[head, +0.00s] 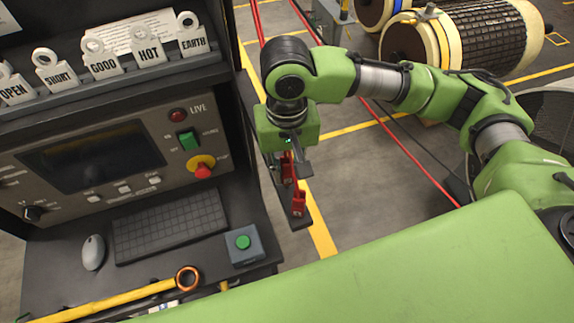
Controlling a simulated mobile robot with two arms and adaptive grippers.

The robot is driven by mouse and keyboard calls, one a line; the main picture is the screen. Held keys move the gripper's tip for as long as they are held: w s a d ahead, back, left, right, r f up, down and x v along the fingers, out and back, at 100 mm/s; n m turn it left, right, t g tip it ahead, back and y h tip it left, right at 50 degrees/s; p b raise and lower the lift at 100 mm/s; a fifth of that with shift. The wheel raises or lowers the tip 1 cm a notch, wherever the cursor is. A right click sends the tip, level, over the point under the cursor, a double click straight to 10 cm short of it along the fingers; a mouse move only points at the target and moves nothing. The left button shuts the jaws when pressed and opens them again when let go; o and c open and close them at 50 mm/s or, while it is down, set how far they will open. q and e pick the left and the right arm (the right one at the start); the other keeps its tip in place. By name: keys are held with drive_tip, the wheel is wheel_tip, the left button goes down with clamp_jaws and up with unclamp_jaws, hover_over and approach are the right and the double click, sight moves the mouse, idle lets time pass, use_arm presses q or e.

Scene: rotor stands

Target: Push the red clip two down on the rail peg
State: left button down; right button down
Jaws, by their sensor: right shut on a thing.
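My right gripper (297,168) points down over the dark rail (298,222) at the right side of the console. It is shut on a red clip (287,166), which its body partly hides. A second red clip (299,203) stands on the rail nearer to me, apart from the fingers. I cannot read any number on either clip. The peg under the held clip is hidden, so I cannot tell how far down the clip sits. My left gripper is not in view.
The console (60,235) at left holds a screen, a keyboard (170,225), a mouse (93,252) and a green button box (244,245). Labelled tags (103,65) stand on its top shelf. A yellow rod (110,300) lies along the front. Rotors (475,40) stand at the back right.

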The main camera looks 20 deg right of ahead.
drive_tip(key=shift+f, duration=0.6)
drive_tip(key=shift+f, duration=0.5)
drive_tip(key=c, duration=1.8)
unclamp_jaws()
